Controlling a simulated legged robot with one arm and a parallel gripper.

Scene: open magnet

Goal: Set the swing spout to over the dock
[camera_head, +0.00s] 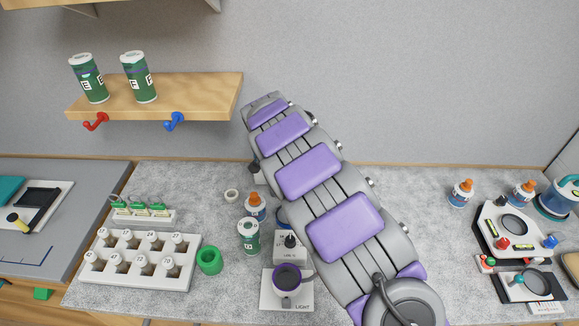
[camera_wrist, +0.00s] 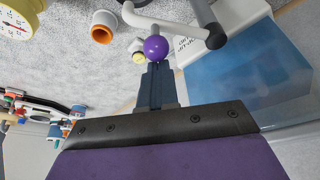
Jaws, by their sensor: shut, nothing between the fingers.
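In the wrist view, a white bent tube, which looks like the swing spout (camera_wrist: 172,24), runs across the top. It ends at a dark grey tube (camera_wrist: 204,14). A purple ball knob (camera_wrist: 155,47) sits below the white tube. My gripper (camera_wrist: 159,68) is shut and empty, its dark fingertips just below the knob in the picture; I cannot tell whether they touch it. I cannot make out which part is the dock. In the head view my arm covers the middle, and I cannot make out the spout or knob there.
A blue translucent tank (camera_wrist: 250,75) fills the right of the wrist view. A white pipe with an orange rim (camera_wrist: 102,32) stands left of the knob.

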